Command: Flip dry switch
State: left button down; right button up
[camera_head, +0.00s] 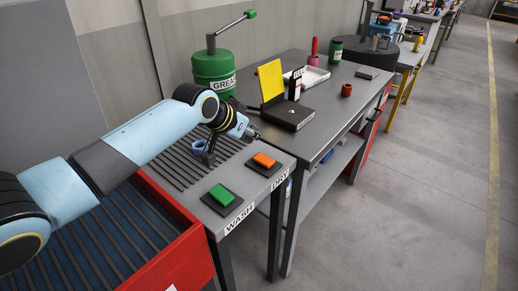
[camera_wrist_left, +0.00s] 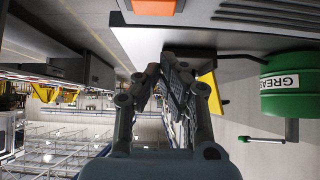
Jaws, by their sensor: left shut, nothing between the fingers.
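The dry switch is an orange rocker (camera_head: 264,160) on a black base, on the grey table's front edge above the DRY label (camera_head: 279,181). It also shows at the top edge of the left wrist view (camera_wrist_left: 154,7), partly cut off. My left gripper (camera_head: 251,134) is shut and empty, just behind the orange rocker and apart from it in the head view. In the left wrist view its dark fingers (camera_wrist_left: 172,62) come together below the rocker in the picture. My right gripper is in neither view.
A green rocker (camera_head: 222,194) sits left of the orange one, above the WASH label (camera_head: 239,219). A slotted grate (camera_head: 187,165) lies behind them. A green GREASE can (camera_head: 213,72) stands behind my gripper. A second table (camera_head: 340,100) with a yellow plate (camera_head: 271,81) stands right.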

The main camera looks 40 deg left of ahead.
aim_at(258, 159)
pick_arm(q)
jog(key=x, duration=0.4)
notch_tip(258, 159, down, 3)
jog(key=shift+w+f, duration=0.1)
jog(key=shift+f, duration=0.55)
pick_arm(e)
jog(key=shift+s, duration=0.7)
pick_arm(q)
jog(key=shift+a+f+h+b, duration=0.15)
jog(key=shift+f+h+b, duration=0.2)
jog(key=shift+b, duration=0.35)
jog(key=shift+r, duration=0.1)
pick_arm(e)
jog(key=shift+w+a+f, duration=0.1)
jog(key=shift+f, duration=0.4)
pick_arm(q)
jog(key=shift+p, duration=0.3)
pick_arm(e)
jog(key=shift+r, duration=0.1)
